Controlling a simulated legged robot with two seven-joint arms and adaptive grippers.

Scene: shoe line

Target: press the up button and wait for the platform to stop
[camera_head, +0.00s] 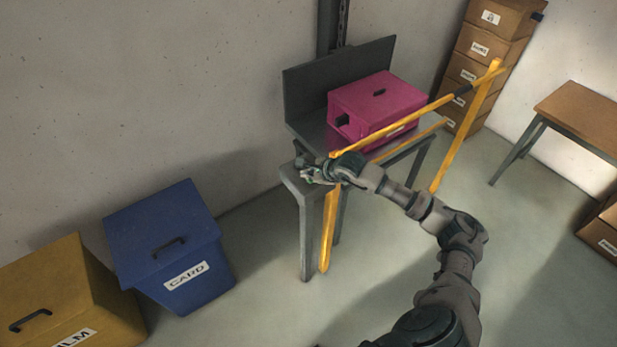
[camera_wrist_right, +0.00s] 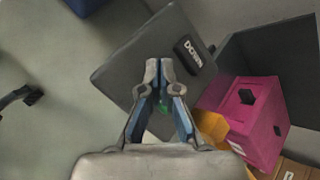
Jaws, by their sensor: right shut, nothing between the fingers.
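My right gripper (camera_head: 309,173) is over the small grey control stand (camera_head: 291,181) beside the platform. In the right wrist view its fingers (camera_wrist_right: 160,66) are closed together over the grey panel top (camera_wrist_right: 122,76), with nothing held. A black plate marked DOWN (camera_wrist_right: 188,52) lies just right of the fingertips. A small green patch (camera_wrist_right: 164,108) shows between the fingers; the up button itself is not clearly seen, and I cannot tell whether the fingertips touch it. The grey platform (camera_head: 308,128) with an upright back plate carries a pink box (camera_head: 377,104). My left gripper is not in view.
A yellow rail (camera_head: 400,118) runs along the platform's front. A blue CARD bin (camera_head: 165,240) and a yellow bin (camera_head: 65,295) stand at left. Stacked brown boxes (camera_head: 480,60) and a brown table (camera_head: 585,112) are at right. Open floor lies between.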

